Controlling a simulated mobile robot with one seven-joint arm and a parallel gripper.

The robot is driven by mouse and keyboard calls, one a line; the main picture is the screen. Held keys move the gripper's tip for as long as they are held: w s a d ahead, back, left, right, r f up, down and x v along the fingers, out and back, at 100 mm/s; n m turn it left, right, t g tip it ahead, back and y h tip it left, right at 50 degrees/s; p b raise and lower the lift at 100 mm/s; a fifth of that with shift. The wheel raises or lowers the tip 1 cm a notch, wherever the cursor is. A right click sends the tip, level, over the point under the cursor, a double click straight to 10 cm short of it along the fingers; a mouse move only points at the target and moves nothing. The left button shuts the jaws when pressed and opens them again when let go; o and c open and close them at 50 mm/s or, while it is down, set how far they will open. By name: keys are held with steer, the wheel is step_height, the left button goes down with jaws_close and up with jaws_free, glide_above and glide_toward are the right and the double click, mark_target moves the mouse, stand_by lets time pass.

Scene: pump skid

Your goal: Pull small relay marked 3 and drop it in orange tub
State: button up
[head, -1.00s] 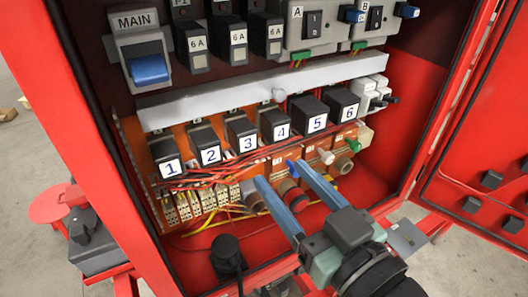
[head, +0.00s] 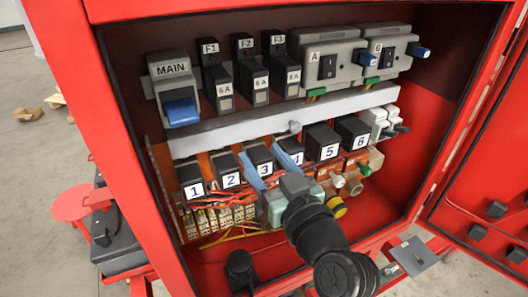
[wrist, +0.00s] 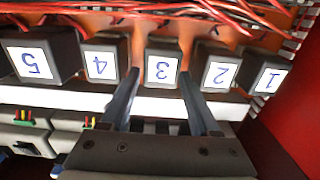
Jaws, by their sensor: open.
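The small black relay marked 3 (head: 260,162) sits in the row of relays in the red cabinet, between relays 2 (head: 228,172) and 4 (head: 290,153). My gripper (head: 261,151) is open, with its two blue-grey fingers in front of the relay row, one on each side of relay 3. In the wrist view, relay 3 (wrist: 163,66) shows between the fingertips of my gripper (wrist: 158,74); its label is upside down. I cannot tell how deep the fingertips reach beside it. No orange tub is in view.
Relays 1 (head: 192,180), 5 (head: 323,143) and 6 (head: 354,133) stand in the same row. A pale duct (head: 250,134) runs just above. Red wires (wrist: 215,12) run close below the relays. The cabinet's side walls and open door (head: 490,170) bound the space.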

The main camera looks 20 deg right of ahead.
mark_target(265, 161)
jaws_close()
steer(key=shift+c, duration=2.1)
jaws_free()
jaws_close()
steer(key=shift+s, duration=0.2)
steer(key=shift+s, duration=0.3)
steer(key=shift+s+b, duration=0.3)
steer(key=shift+s, duration=0.7)
steer(key=shift+s+d+b, duration=0.1)
steer(key=shift+s+b, duration=0.35)
steer(key=shift+s, duration=1.25)
